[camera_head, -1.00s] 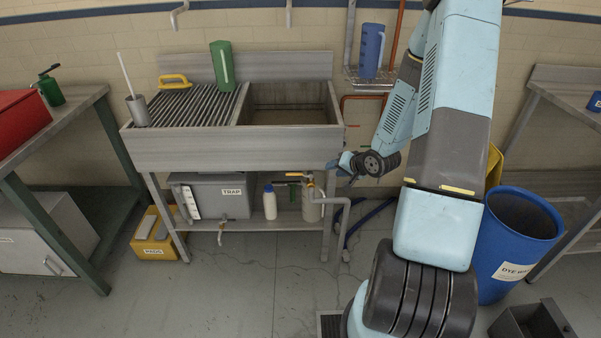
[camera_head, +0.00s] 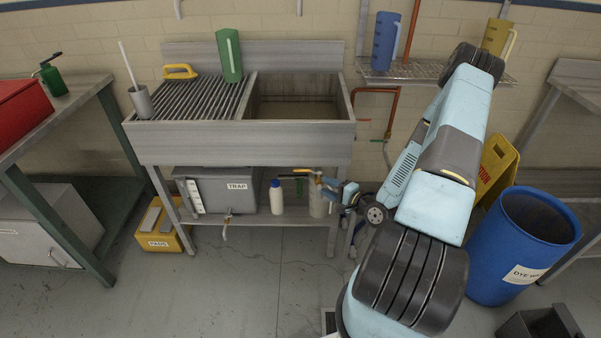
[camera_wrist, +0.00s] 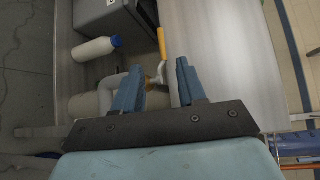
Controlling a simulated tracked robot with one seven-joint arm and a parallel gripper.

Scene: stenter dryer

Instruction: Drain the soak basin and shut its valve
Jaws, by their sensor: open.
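The grey metal soak basin (camera_head: 345,105) is the right part of the sink unit. Its bottom looks brownish; I cannot tell how much liquid it holds. Below it, a valve with a yellow lever (camera_head: 316,173) sits by the pipework, above the lower shelf. In the wrist view the yellow lever (camera_wrist: 162,42) lies just beyond my fingertips, roughly in line with the gap between them. My gripper (camera_head: 337,190) is right of the valve, under the basin's right end. In the wrist view my gripper (camera_wrist: 159,80) is open, with its blue fingers apart and nothing clearly held.
A white bottle with a blue cap (camera_head: 277,198) and a grey TRAP box (camera_head: 225,188) stand on the lower shelf. A blue bin (camera_head: 525,245) and yellow floor sign (camera_head: 495,167) are right of my arm. A grey bench (camera_head: 75,120) is at left. Floor before the sink is clear.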

